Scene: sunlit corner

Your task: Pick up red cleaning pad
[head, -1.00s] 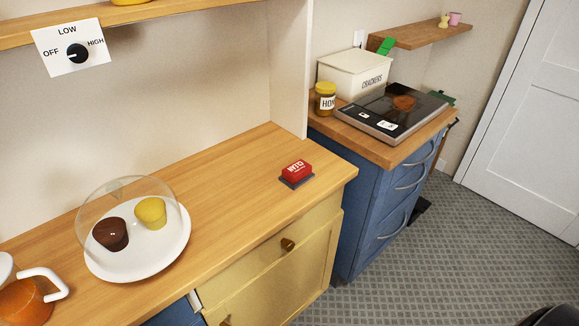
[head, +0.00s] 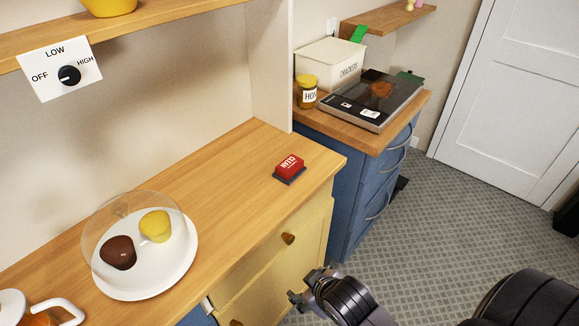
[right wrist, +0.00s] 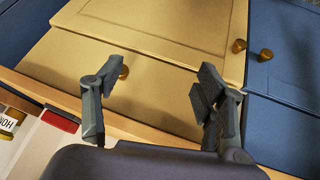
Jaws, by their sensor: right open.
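The red cleaning pad (head: 289,167) has white lettering and a dark grey base. It lies on the wooden counter (head: 225,190) near its right front corner in the head view. My right gripper (head: 306,287) is in front of the yellow drawers, lower than the counter top and apart from the pad. In the right wrist view my right gripper (right wrist: 150,88) has its two fingers spread with nothing between them. A red patch shows at the left of that view; I cannot tell if it is the pad. My left gripper is not in view.
A white plate (head: 178,270) with two cupcakes under a clear dome stands on the counter to the left. An orange pot (head: 45,318) is at the lower left. A cooktop (head: 372,98) and a honey jar (head: 306,91) are on the farther counter. Counter around the pad is clear.

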